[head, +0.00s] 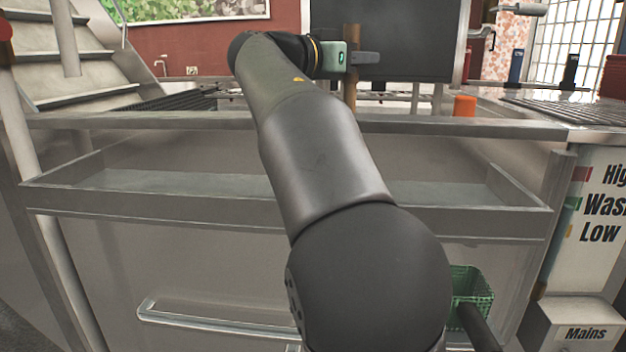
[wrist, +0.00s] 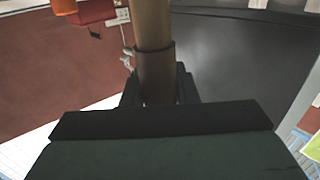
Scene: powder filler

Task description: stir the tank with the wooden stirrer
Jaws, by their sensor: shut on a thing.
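My gripper (head: 364,58) is at the far end of my outstretched arm, above the far side of a steel rim. It is shut on the wooden stirrer (head: 351,92), a brown shaft standing roughly upright. In the wrist view the stirrer (wrist: 152,25) rises between the dark fingers (wrist: 158,88), with a darker brown band where they hold it. The stirrer's lower end is hidden behind the steel rim. I cannot clearly make out the tank's inside or tell whether the stirrer's end is in it.
A steel ledge (head: 120,200) and rim (head: 180,121) run across the front. A dark panel (head: 420,40) stands behind the gripper. An orange cylinder (head: 464,106) sits right of the stirrer. A green basket (head: 472,284) is low at the right; metal stairs (head: 60,50) are at left.

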